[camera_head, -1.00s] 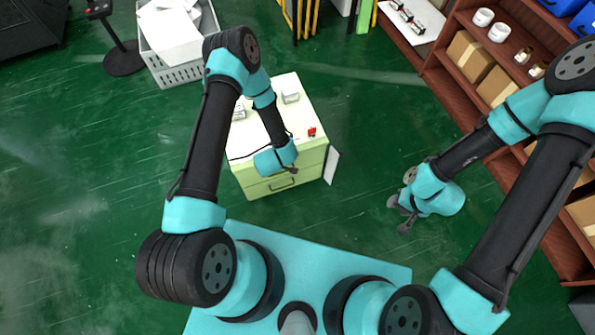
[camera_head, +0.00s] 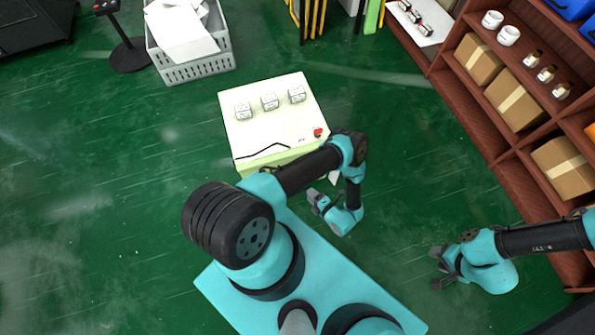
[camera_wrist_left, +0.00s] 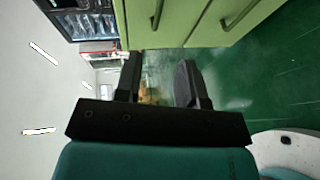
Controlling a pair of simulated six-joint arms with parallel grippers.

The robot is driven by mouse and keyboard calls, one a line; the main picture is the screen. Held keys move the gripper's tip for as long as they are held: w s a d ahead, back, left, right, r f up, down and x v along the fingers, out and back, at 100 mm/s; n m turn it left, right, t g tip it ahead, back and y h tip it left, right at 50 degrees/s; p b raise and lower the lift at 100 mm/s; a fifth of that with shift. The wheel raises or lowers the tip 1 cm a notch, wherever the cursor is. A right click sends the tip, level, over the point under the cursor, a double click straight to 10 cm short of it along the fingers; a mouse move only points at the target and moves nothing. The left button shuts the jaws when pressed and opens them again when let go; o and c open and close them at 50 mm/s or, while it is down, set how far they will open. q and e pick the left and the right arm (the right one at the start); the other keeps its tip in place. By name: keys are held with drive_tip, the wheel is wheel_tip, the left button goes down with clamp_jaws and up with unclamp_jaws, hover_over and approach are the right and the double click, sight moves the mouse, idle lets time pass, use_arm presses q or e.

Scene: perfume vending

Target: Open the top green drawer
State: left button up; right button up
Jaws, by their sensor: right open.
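The pale cabinet with green drawers (camera_head: 262,120) stands in front of my base. In the head view my left arm hides most of its front. In the left wrist view, turned sideways, the top green drawer (camera_wrist_left: 150,30) and the lower drawer (camera_wrist_left: 225,25) show bar handles, the top handle (camera_wrist_left: 157,12) near the upper edge. The two fronts look flush. My left gripper (camera_head: 317,199) is open and empty, in front of the cabinet towards its right side, apart from the handles. My right gripper (camera_head: 436,268) is open and empty over the floor at right.
A grey crate (camera_head: 195,68) with white sheets stands behind at left. A brown shelf (camera_head: 462,105) with cartons lines the right. Green floor between is clear.

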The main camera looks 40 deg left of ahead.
idle(0.4)
use_arm(q)
drive_tip(key=x, duration=1.7)
drive_tip(key=shift+s+a, duration=0.1)
drive_tip(key=shift+a, duration=0.1)
clamp_jaws()
